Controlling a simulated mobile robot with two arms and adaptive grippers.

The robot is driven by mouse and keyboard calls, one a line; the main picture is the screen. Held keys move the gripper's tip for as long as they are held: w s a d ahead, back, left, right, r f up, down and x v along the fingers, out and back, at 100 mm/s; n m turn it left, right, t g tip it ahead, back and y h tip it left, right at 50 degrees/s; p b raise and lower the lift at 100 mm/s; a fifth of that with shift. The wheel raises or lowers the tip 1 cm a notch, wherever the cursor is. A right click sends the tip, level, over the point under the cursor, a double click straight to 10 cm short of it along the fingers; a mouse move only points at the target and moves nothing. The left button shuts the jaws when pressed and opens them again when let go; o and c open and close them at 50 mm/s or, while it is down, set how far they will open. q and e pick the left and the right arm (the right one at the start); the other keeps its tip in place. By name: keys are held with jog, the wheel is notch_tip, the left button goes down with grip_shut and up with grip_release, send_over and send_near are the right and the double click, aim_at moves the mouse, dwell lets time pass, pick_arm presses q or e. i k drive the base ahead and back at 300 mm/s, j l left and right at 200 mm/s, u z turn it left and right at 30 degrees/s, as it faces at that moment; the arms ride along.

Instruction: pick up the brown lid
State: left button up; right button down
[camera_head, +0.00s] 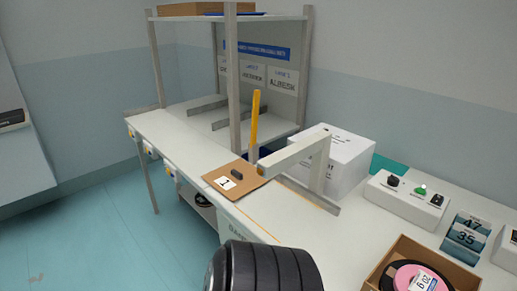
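A flat brown square piece (238,184), which looks like the brown lid, lies on the white worktop near its front edge. A small dark block like a handle and a white label with a black mark are on its top. It lies in front of a yellow upright bar, left of a white angled frame. Neither of my grippers shows in the head view, so I cannot see their fingers or what they hold.
The white worktop (345,228) carries a white frame (290,153), a yellow bar (255,120), a white box (335,160), a control box with knobs (405,198), a number display (466,238) and an open brown box (385,271) holding a pink-and-black roll (409,277). Shelf posts stand behind.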

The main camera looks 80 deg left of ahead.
aim_at(235, 179)
jog(key=u, duration=2.9)
jog(key=j+u, duration=0.1)
jog(key=j, duration=1)
jog(key=i, duration=0.1)
